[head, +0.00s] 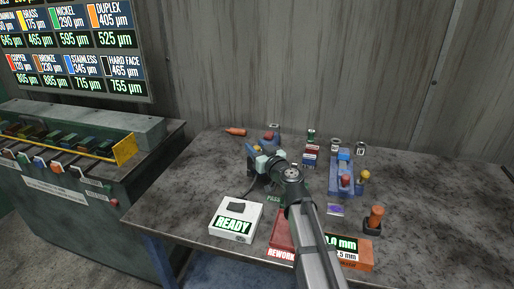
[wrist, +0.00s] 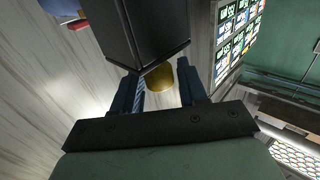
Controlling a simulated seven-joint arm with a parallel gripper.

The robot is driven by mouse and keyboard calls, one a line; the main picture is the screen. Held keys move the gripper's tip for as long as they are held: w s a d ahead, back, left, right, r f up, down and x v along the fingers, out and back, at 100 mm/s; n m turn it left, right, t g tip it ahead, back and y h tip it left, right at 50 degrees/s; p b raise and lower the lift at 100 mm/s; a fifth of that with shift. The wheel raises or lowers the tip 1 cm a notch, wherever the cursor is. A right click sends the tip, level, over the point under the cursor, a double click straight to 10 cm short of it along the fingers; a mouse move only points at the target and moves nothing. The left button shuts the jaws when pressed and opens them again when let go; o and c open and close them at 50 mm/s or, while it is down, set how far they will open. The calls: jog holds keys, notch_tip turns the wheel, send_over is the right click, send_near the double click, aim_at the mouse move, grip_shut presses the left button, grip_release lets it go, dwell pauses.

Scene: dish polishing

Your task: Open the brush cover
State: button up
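My gripper (head: 257,158) is over the back left half of the workbench, beside a blue part that is largely hidden behind it. In the wrist view its two blue fingers (wrist: 160,92) stand apart. A round yellow knob (wrist: 161,80) shows between them, partly hidden by a dark block (wrist: 135,35) that comes in from the top. I cannot tell whether the fingers touch the knob. I cannot clearly make out the brush cover; the dark block and knob may belong to it. A blue fixture with a red top (head: 272,131) stands just behind my gripper.
A white READY box (head: 237,220) stands at the front left, with a red REWORK tray (head: 281,246) and an orange gauge box (head: 357,256) to its right. A blue fixture (head: 343,162) and an orange-handled tool (head: 375,218) stand on the right. The far right bench is clear.

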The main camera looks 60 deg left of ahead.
jog(key=shift+o, duration=0.8)
jog(key=d, duration=1.3)
jog(key=shift+d, duration=0.4)
